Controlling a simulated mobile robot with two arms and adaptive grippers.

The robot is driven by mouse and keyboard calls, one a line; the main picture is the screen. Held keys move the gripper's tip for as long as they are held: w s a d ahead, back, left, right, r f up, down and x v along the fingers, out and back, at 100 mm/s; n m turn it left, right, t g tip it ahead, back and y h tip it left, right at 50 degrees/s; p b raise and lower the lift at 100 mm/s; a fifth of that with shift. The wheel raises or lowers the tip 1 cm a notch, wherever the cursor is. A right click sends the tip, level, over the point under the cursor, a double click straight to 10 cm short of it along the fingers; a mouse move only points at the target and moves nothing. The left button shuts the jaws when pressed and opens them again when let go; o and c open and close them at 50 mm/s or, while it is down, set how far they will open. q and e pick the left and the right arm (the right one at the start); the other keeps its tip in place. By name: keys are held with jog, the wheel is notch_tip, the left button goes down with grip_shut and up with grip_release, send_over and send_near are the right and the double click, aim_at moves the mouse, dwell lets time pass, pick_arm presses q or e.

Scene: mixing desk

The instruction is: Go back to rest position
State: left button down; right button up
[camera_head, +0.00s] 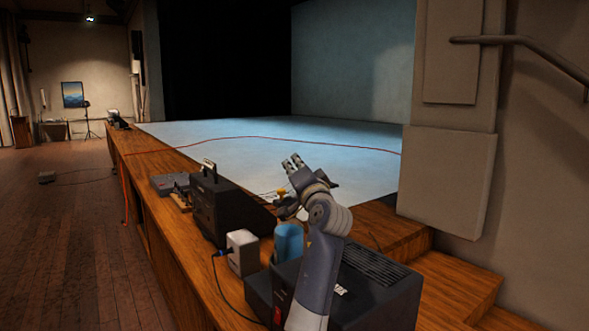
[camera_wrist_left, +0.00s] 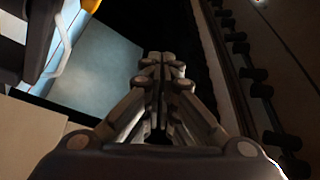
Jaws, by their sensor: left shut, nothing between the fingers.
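My left arm rises from the bottom of the head view in front of a black box. Its gripper (camera_head: 293,161) is raised above the wooden ledge, with the pale stage floor behind it. In the left wrist view my left gripper (camera_wrist_left: 162,58) has its fingers together, with nothing visible between them. The fingers seem clear of every object. My right gripper is in neither view.
The wooden ledge (camera_head: 135,178) carries a black case with a handle (camera_head: 222,206), a white box (camera_head: 242,252), a blue cylinder (camera_head: 288,242) and a black vented box (camera_head: 385,290). Wooden steps (camera_head: 465,285) and a wall lie right. The floor (camera_head: 60,240) at left is mostly open.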

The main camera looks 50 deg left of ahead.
pick_arm(q)
jog(key=d+f+b, duration=0.1)
jog(key=d+f, duration=0.3)
jog(key=d, duration=0.4)
jog(key=shift+s+b, duration=0.15)
jog(key=shift+b, duration=0.15)
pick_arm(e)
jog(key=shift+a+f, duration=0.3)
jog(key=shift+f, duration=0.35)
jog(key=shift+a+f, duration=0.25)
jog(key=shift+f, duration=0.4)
